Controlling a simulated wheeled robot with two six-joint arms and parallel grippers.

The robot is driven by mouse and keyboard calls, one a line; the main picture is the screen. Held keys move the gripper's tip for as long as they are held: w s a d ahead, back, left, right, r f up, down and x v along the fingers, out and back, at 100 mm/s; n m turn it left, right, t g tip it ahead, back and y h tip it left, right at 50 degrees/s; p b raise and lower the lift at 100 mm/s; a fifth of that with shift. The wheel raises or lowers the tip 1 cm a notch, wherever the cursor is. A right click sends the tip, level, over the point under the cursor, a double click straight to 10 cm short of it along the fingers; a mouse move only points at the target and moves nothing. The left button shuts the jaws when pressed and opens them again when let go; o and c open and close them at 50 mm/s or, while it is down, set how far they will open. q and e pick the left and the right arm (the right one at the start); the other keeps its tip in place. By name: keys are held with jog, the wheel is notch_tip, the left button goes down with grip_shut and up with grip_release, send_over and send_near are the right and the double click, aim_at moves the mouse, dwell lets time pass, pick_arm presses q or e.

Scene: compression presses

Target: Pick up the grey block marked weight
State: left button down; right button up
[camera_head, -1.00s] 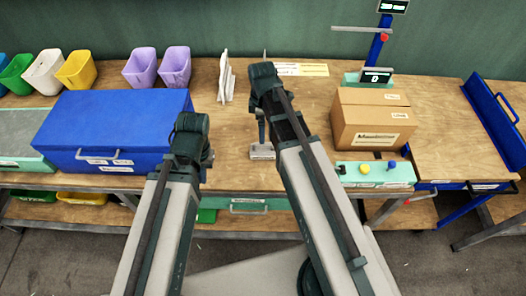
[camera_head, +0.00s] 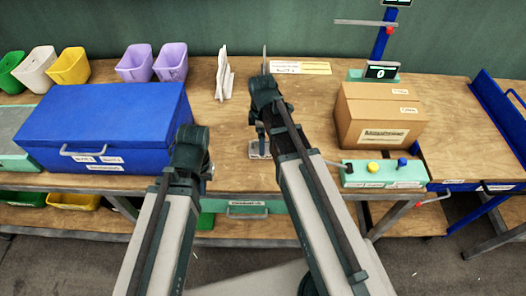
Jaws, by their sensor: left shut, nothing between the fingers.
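A small grey block with a pale label (camera_head: 260,150) lies on the wooden table near the front edge, in the middle of the view. The label is too small to read. My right gripper (camera_head: 261,137) hangs right over the block and partly hides it. I cannot tell whether its fingers touch the block or how far apart they are. My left gripper (camera_head: 208,173) is shut and empty, left of the block by the table's front edge. Its fingers are mostly hidden behind its own wrist.
A blue lidded box (camera_head: 105,125) stands close left of my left gripper. A cardboard carton (camera_head: 380,115) and a green button panel (camera_head: 383,175) stand to the right. White upright sheets (camera_head: 224,75) and several coloured bins (camera_head: 134,64) stand at the back. Bare wood surrounds the block.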

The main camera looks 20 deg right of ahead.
aim_at(254, 147)
jog(key=shift+w+d+f+b, duration=0.1)
jog(key=shift+w+f+b, duration=0.05)
jog(key=shift+f+b, duration=1.2)
jog(key=shift+w+d+f+b, duration=0.1)
jog(key=shift+f+b, duration=1.1)
jog(key=shift+f, duration=0.15)
jog(key=shift+r, duration=0.1)
grip_shut()
